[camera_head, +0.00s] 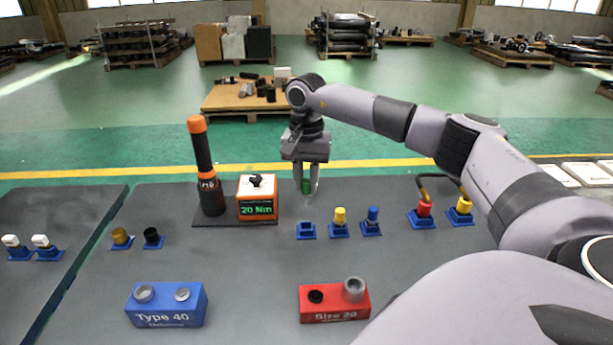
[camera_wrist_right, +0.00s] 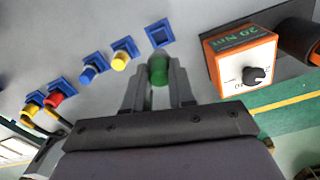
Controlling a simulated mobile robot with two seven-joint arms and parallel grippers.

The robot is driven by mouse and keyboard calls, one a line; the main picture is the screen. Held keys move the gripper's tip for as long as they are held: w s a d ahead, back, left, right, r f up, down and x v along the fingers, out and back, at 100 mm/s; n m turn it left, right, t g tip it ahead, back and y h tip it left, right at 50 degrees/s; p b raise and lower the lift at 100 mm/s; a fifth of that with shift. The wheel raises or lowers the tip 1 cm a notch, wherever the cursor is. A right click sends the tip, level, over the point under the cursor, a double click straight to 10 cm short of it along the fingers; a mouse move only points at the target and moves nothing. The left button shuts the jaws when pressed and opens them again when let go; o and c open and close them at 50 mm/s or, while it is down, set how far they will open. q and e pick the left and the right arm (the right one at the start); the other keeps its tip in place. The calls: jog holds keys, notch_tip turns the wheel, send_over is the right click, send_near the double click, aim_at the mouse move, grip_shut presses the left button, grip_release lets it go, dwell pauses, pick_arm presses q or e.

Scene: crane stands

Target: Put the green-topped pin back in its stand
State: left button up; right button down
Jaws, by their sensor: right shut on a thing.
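My right gripper (camera_head: 306,184) is shut on the green-topped pin (camera_head: 306,187). It holds the pin above the table, and in the head view the pin is just above the empty blue stand (camera_head: 306,231). In the right wrist view the green top (camera_wrist_right: 158,70) shows between the two fingers (camera_wrist_right: 159,84); the lower part of the pin is hidden. The empty stand (camera_wrist_right: 160,33) lies beyond the fingertips there, apart from the pin. My left gripper is not in view.
Stands with a yellow pin (camera_head: 340,216) and a blue pin (camera_head: 373,214) are right of the empty stand. The orange 20 Nm box (camera_head: 257,206) and torque tool (camera_head: 207,170) stand to its left. A blue Type 40 block (camera_head: 166,304) and red Size 20 block (camera_head: 334,303) are nearer.

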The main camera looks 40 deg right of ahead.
aim_at(306, 181)
jog(key=shift+f+b, duration=1.35)
jog(key=shift+f, duration=1.55)
jog(key=shift+f, duration=0.1)
jog(key=shift+f+b, duration=0.9)
jog(key=shift+f, duration=0.45)
jog(key=c, duration=0.9)
grip_release()
jog(key=shift+r, duration=0.1)
jog(key=shift+o, duration=0.2)
jog(key=shift+r+p, duration=2.15)
jog(key=shift+r, duration=0.4)
